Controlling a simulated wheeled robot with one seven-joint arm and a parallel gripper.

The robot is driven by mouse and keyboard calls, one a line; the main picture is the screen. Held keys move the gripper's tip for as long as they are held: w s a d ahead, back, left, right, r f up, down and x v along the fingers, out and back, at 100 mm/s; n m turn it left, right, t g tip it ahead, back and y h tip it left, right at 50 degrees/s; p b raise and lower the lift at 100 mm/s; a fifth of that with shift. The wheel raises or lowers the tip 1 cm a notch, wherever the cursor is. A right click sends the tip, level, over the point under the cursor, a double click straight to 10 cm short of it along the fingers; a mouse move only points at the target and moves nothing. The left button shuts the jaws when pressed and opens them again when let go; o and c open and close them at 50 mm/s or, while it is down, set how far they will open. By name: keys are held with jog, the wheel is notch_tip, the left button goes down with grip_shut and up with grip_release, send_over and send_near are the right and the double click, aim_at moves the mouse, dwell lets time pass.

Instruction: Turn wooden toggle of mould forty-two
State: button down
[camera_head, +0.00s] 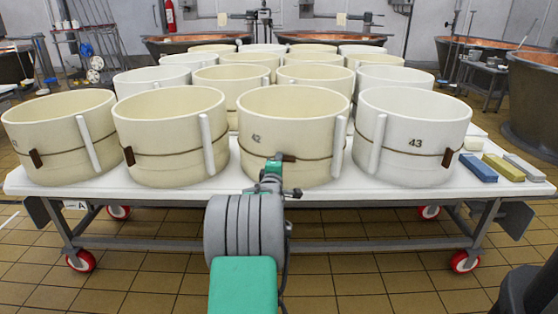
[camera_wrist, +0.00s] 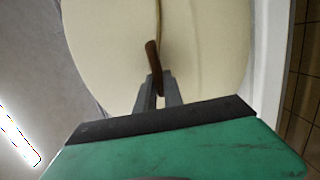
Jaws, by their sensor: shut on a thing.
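Mould forty-two (camera_head: 290,118) is a cream round hoop with "42" on its wall, in the middle of the front row in the head view. A thin cord rings it. Its brown wooden toggle (camera_head: 288,158) sits at the cord on the near wall and looks roughly level, along the cord. In the wrist view the toggle (camera_wrist: 152,55) is slightly tilted against the cord. My gripper (camera_head: 274,162) is at the wall, its two grey fingers (camera_wrist: 158,84) shut on one end of the toggle.
Mould 43 (camera_head: 412,115) stands close at right, another mould (camera_head: 172,112) at left, with several behind. White upright strips (camera_head: 338,148) stand on the walls. Blue (camera_head: 477,168) and yellow (camera_head: 503,167) blocks lie at the right end of the white table (camera_head: 130,190). Floor is clear in front.

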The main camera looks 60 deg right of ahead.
dwell(0.4)
jog(key=c, duration=1.5)
grip_release()
jog(key=shift+o, duration=0.2)
jog(key=p+v, duration=0.2)
jog(key=v, duration=0.5)
jog(key=shift+a, duration=0.4)
jog(key=shift+s, duration=0.1)
